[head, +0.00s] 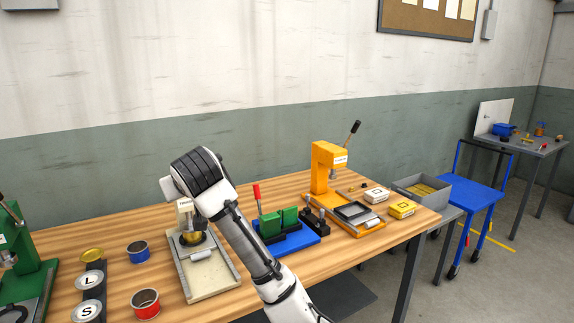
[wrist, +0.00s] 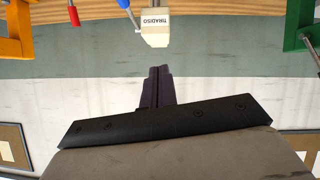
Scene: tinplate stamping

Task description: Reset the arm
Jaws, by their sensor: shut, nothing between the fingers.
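My arm rises from the bottom of the head view and bends over the workbench (head: 265,186), its dark wrist above the cream press (head: 223,275). My gripper (wrist: 160,70) shows in the wrist view, its two dark fingers together with nothing between them. Its fingers point toward the cream press's labelled head (wrist: 155,20), with a visible gap in the picture. In the head view the fingers are hidden behind my wrist.
An orange press (head: 328,158) stands right and a green press (head: 32,265) left. Between are a blue fixture with green blocks (head: 284,243), a blue tin (head: 138,252) and a red tin (head: 145,304).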

